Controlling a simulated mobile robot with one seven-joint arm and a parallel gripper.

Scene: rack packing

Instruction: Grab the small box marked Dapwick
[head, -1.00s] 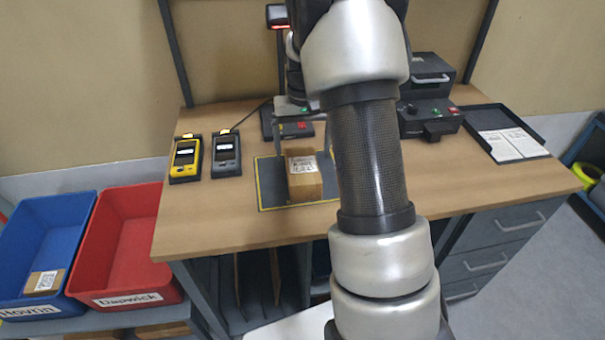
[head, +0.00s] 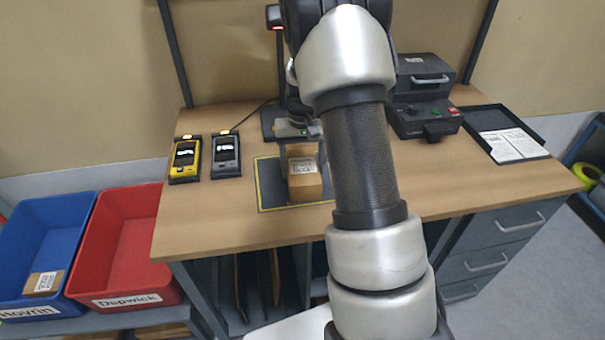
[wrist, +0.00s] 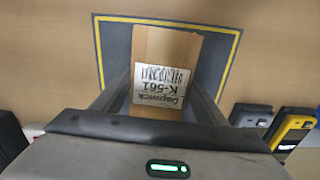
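The small cardboard box (head: 304,188) sits on a dark mat with a yellow border (head: 268,193) on the workbench. In the wrist view the box (wrist: 168,50) carries a white label reading Dapwick K-561 with a barcode. My gripper (head: 298,135) is low over the bench, just behind the box in the head view. In the wrist view my gripper (wrist: 160,80) is open, with one finger on each side of the box. I cannot tell whether either finger touches it. The fingertips are mostly hidden in the head view.
A yellow handheld device (head: 185,160) and a grey one (head: 226,157) stand left on the bench. A black machine (head: 425,105) and a tray with papers (head: 505,140) are right. A red Dapwick bin (head: 125,240) and a blue Hovrin bin (head: 35,240) stand lower left.

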